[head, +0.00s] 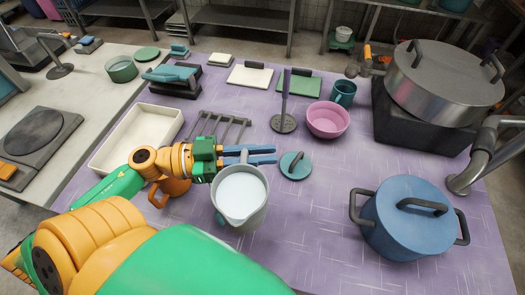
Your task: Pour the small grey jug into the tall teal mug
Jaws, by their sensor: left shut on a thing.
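The small grey jug (240,216) holds white liquid and stands near the middle front, seen from above. My left gripper (262,155) comes in from the left with its blue fingers at the jug's far side. It is shut on the jug, seemingly at its handle, which the fingers partly hide. I cannot tell whether the jug touches the table. The jug looks upright or nearly so. The tall teal mug (345,94) stands farther back and to the right, behind the pink bowl. Its inside is dark. My right gripper is not in view.
A pink bowl (328,120), a teal lid (301,172) and an upright holder on a round base (283,124) lie between jug and mug. A blue pot (405,222) stands right, a steel pot (440,85) back right. An orange mug (172,189) is partly hidden by my arm.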

